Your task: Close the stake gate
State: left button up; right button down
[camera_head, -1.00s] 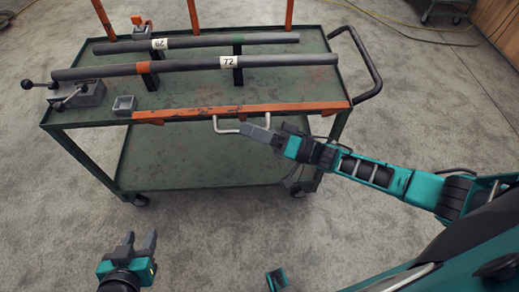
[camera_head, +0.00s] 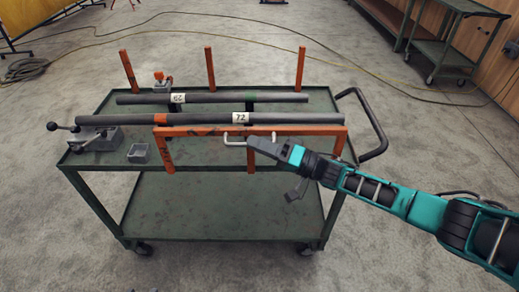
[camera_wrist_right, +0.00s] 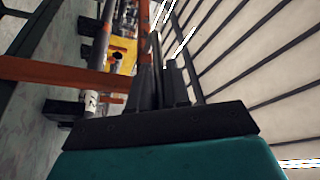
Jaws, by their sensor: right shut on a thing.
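The stake gate (camera_head: 200,131) is an orange bar with short legs along the cart's near long side. It stands roughly upright, its top bar in front of the nearer pipe. A pale bent handle (camera_head: 236,142) sticks out from it. My right gripper (camera_head: 252,143) is shut on this handle, near the gate's middle leg. In the right wrist view the dark fingers (camera_wrist_right: 160,88) are close together, and an orange bar (camera_wrist_right: 50,72) crosses at the left. The grip itself is hard to make out there. My left gripper is not in view.
The green cart (camera_head: 230,205) carries a nearer grey pipe (camera_head: 190,119) tagged 72 and a farther pipe (camera_head: 220,98). Several orange stakes (camera_head: 210,68) stand at the back. A clamp (camera_head: 98,138) and a small grey box (camera_head: 139,153) sit left. The push handle (camera_head: 378,125) is right.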

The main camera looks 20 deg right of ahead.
jog(key=shift+w+d+r, duration=0.1)
jog(key=shift+w+r, duration=0.15)
jog(key=shift+r, duration=0.1)
jog(key=c, duration=1.2)
grip_release()
jog(key=shift+f, duration=0.15)
jog(key=shift+o, duration=0.2)
jog(key=shift+s+f, duration=0.1)
jog(key=v, duration=1.2)
jog(key=shift+s+d+b, duration=0.2)
jog(key=shift+d+b, duration=0.1)
jog(key=shift+b, duration=0.15)
